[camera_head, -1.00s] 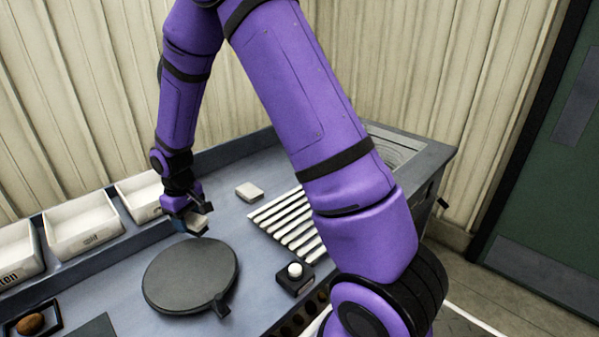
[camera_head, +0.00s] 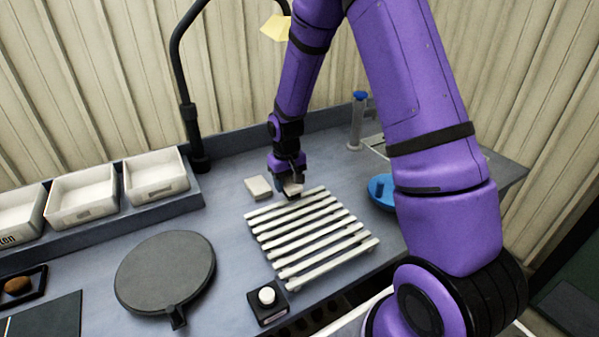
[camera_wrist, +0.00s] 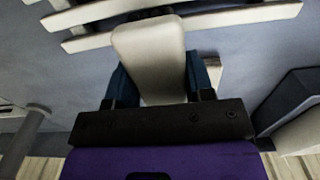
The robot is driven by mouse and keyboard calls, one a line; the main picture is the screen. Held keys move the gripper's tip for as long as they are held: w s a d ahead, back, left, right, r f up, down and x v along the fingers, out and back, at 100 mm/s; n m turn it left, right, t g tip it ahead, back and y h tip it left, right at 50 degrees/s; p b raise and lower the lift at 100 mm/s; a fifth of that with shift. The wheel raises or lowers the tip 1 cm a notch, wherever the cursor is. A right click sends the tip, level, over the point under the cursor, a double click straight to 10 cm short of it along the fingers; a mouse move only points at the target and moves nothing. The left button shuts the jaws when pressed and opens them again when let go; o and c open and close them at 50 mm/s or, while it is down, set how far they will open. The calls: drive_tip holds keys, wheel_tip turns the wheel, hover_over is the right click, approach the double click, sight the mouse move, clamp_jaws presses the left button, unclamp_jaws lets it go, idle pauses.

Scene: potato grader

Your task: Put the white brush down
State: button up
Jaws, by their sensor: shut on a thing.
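My gripper (camera_head: 291,189) is shut on the white brush (camera_head: 294,188), just above or at the back left end of the white slatted rack (camera_head: 318,238). In the wrist view the brush (camera_wrist: 150,50) is a cream block with rounded corners between the two dark blue fingers, its far end overlapping the rack's slats (camera_wrist: 235,18). Its underside is hidden, and I cannot tell whether it touches anything below. A pale block (camera_head: 258,186) lies on the grey worktop (camera_head: 225,205), just left of my gripper.
Three white trays (camera_head: 157,178) line the back left. A dark round plate (camera_head: 165,272) and a white-button box (camera_head: 267,303) are in front. A blue dish (camera_head: 381,189) lies right of the rack. A black lamp-like post (camera_head: 192,120) rises behind. Worktop left of the pale block is clear.

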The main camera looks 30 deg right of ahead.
drive_tip(key=w+d, duration=0.2)
drive_tip(key=w, duration=0.1)
drive_tip(key=w+d, duration=0.3)
drive_tip(key=w+d+f, duration=0.1)
drive_tip(key=w+d, duration=0.1)
drive_tip(key=w, duration=0.1)
drive_tip(key=shift+d, duration=0.35)
drive_tip(key=shift+f, duration=1.8)
drive_tip(key=shift+f, duration=0.15)
drive_tip(key=o, duration=1)
drive_tip(key=shift+c, duration=0.2)
